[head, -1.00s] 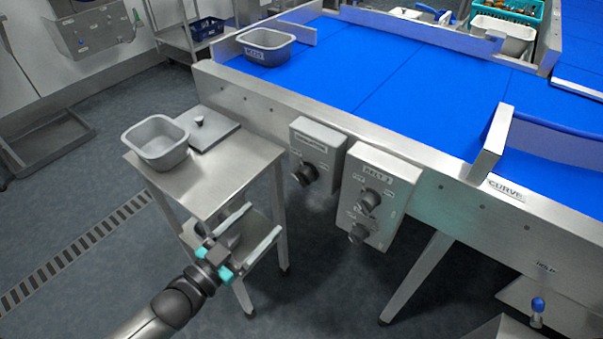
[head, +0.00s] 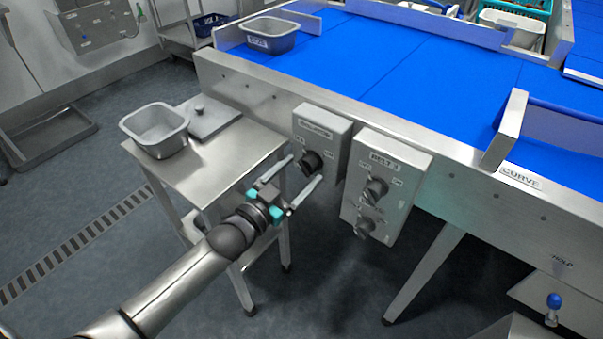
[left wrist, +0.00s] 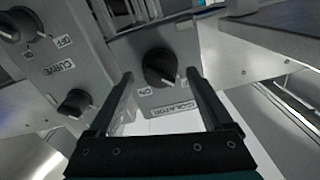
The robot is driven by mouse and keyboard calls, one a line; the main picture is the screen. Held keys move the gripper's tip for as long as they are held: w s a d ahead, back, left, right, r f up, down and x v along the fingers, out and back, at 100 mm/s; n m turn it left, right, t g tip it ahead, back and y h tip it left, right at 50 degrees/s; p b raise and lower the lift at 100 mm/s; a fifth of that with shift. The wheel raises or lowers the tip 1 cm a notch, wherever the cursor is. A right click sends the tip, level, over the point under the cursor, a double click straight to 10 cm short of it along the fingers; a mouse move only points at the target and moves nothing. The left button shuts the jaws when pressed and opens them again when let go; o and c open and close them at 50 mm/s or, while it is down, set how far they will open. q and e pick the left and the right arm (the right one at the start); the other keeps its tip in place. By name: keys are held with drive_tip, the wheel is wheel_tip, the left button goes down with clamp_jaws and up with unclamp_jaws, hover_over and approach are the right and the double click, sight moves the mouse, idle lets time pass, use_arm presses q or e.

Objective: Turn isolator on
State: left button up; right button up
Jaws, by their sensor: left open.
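The isolator is a grey box (head: 322,132) on the conveyor's side, labelled at its top, with a black rotary knob (head: 311,161) on its face. In the left wrist view the isolator knob (left wrist: 160,66) appears turned over, with the ISOLATOR label and an ON mark below it. Its pale pointer mark faces down and slightly right there; its exact setting is hard to tell. My left gripper (head: 305,169) is open and empty, in front of the box. In the left wrist view its fingers (left wrist: 160,76) lie either side of the knob, apparently apart from it.
Beside the isolator is the belt control box (head: 385,180) with two knobs. A steel side table (head: 205,175) with a grey tub (head: 155,130) and a lid (head: 212,118) stands left of the gripper. The blue conveyor (head: 400,75) runs behind.

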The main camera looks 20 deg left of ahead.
use_arm(q)
drive_tip(key=shift+w+d, duration=0.2)
drive_tip(key=shift+w, duration=0.35)
clamp_jaws()
idle(0.5)
